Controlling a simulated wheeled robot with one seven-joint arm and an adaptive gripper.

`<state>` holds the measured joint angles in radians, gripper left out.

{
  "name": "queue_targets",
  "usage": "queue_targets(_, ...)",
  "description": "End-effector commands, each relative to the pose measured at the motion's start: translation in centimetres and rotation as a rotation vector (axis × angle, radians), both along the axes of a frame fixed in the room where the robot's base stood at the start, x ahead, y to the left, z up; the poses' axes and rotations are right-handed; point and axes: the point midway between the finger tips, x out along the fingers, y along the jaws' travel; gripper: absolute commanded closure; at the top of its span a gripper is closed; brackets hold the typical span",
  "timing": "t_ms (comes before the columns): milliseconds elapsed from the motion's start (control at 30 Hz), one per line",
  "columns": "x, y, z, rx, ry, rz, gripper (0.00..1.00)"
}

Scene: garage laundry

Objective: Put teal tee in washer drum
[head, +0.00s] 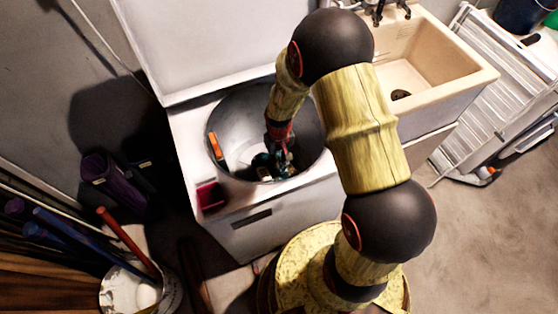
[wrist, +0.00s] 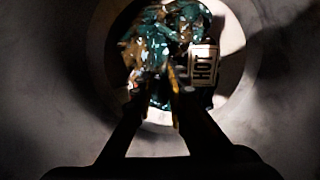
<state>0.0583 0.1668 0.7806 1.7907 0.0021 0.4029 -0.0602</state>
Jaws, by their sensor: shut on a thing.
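The washer (head: 255,225) has its lid raised and its round drum (head: 235,110) open at the top. My arm reaches down into the drum. My gripper (head: 275,155) is inside the opening and shut on a crumpled teal cloth, the teal tee (head: 262,160). In the wrist view the tee (wrist: 155,45) is bunched at the fingertips of my gripper (wrist: 160,85), with brown and light patches on it. The drum wall (wrist: 60,90) surrounds it. Whether the tee touches the drum bottom I cannot tell.
An orange item (head: 215,146) is at the drum's left inner wall. A dark red item (head: 210,196) is at the washer's front left corner. A beige sink (head: 425,80) stands at the right. A white bucket (head: 150,290) with long poles is at the lower left.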

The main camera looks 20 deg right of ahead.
Motion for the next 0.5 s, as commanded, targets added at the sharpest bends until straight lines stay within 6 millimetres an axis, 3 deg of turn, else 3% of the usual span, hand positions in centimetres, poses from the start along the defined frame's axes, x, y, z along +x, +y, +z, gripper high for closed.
queue_targets(500, 0.0, 0.0, -1.2, 0.000, 0.001, 0.000, 1.00)
